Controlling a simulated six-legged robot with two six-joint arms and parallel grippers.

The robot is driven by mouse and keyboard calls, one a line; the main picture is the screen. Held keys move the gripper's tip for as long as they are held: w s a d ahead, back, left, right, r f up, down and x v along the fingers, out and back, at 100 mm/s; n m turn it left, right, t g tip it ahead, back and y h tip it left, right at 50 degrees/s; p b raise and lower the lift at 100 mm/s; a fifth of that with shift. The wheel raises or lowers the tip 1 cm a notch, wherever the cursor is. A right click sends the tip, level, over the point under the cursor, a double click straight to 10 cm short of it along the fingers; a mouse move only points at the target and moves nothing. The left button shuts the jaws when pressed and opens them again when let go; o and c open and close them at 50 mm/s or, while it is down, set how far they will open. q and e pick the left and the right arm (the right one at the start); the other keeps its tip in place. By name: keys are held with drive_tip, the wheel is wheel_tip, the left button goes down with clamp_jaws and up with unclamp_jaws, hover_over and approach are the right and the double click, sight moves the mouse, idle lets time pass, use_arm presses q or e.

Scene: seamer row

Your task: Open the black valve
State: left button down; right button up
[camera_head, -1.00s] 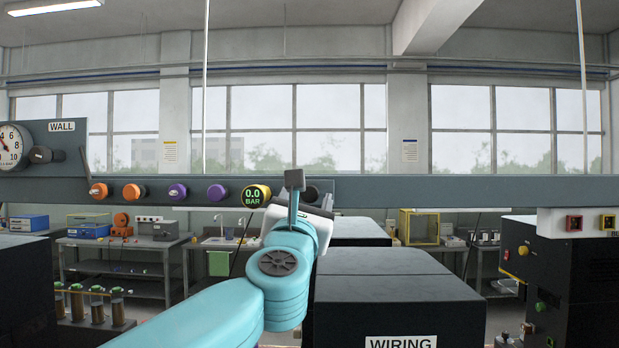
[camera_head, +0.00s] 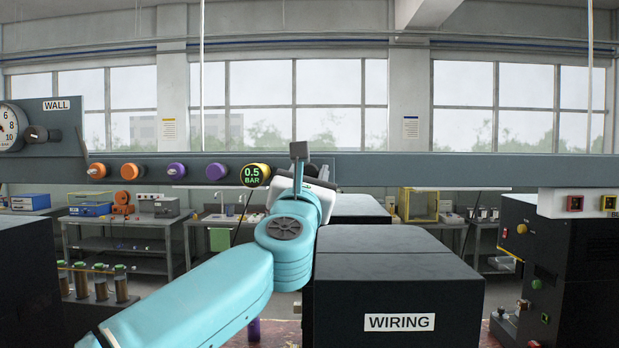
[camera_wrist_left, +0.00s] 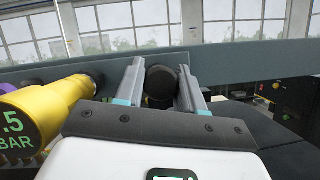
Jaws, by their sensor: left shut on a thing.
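The black valve (camera_wrist_left: 160,88) is a dark round knob on the grey rail. In the left wrist view it sits between the two fingers of my left gripper (camera_wrist_left: 161,76), which is shut on it. In the head view my left gripper (camera_head: 300,158) reaches up to the rail, and its hand hides most of the valve. A yellow gauge (camera_head: 256,175) just left of it has a black face reading 0.5 BAR. The yellow gauge also shows at the left of the wrist view (camera_wrist_left: 70,95). My right gripper is in neither view.
Along the rail (camera_head: 450,167) to the left are two purple knobs (camera_head: 216,171) and two orange ones (camera_head: 131,171). A round dial (camera_head: 12,128) and a dark knob sit by the WALL sign (camera_head: 56,105). A black WIRING cabinet (camera_head: 398,285) stands below right of my arm.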

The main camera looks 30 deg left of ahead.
use_arm(q)
drive_tip(key=shift+s+d+r, duration=0.1)
drive_tip(key=shift+s+d, duration=0.05)
drive_tip(key=shift+s, duration=0.1)
drive_tip(key=c, duration=0.8)
unclamp_jaws()
drive_tip(key=shift+o, duration=0.2)
drive_tip(key=shift+s, duration=0.1)
drive_tip(key=b+v, duration=0.6)
drive_tip(key=v, duration=1)
drive_tip(key=shift+d, duration=0.15)
